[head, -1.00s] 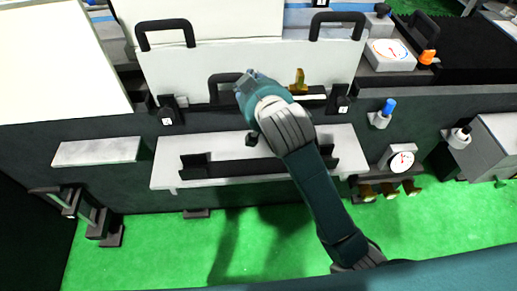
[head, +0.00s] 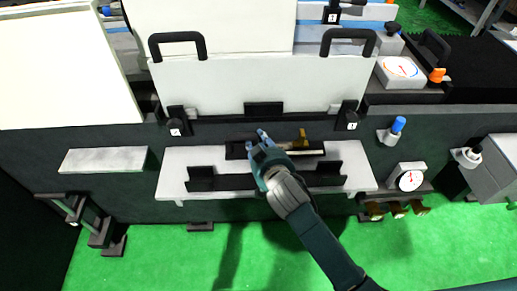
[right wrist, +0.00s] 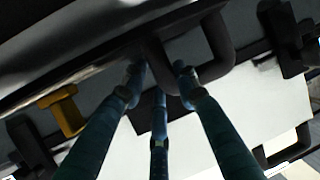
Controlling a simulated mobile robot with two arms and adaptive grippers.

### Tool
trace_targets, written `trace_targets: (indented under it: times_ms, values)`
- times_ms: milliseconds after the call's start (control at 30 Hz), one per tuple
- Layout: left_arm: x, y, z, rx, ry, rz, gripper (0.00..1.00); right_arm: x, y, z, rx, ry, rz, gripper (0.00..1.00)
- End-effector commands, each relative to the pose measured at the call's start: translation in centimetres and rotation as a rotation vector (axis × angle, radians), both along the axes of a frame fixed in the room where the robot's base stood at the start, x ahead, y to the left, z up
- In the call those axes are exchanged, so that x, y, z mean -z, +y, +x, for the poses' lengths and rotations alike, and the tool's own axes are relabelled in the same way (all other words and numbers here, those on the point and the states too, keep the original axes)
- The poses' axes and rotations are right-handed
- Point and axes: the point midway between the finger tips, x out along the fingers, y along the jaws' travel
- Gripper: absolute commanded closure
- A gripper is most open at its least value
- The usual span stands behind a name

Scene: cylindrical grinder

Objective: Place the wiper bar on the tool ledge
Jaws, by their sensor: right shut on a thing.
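The wiper bar (head: 310,152) is a dark bar with a pale strip and a brass-coloured piece, in the middle of the head view. The tool ledge (head: 172,162) is a pale shelf on the machine front with two dark upright brackets. My right gripper (head: 262,146) is shut on the bar's black handle, and its fingers hide part of the bar. The bar appears over the rear part of the ledge, behind the brackets; I cannot tell whether it touches. In the right wrist view the fingers (right wrist: 160,76) close around the black looped handle (right wrist: 225,45). My left gripper is not in view.
A white guard panel (head: 230,85) with two black handles stands behind the ledge. A small pale shelf (head: 104,160) is to the left. A dial gauge (head: 410,180) and brass knobs (head: 397,210) are to the right. Green floor (head: 180,255) lies in front.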

Motion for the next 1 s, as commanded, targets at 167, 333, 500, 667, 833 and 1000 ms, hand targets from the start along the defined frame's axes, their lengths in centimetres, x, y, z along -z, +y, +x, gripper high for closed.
trace_targets:
  times_ms: [167,333,500,667,833,1000]
  values:
    - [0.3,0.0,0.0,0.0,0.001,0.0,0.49,2.3,0.0,0.1,-0.001,-0.003,-0.001,1.0]
    - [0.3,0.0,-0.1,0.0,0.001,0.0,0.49,2.6,0.1,0.1,-0.002,-0.007,0.0,1.0]
    - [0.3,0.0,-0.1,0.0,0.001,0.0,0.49,2.6,0.1,0.1,-0.002,-0.006,0.001,1.0]
    - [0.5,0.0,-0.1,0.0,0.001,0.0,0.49,3.2,0.0,0.0,0.001,0.002,-0.002,0.61]
    - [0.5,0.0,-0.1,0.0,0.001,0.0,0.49,3.2,0.0,0.0,0.0,0.002,-0.001,0.52]
    - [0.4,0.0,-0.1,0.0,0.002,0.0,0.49,3.0,0.0,0.0,0.0,0.001,-0.001,0.52]
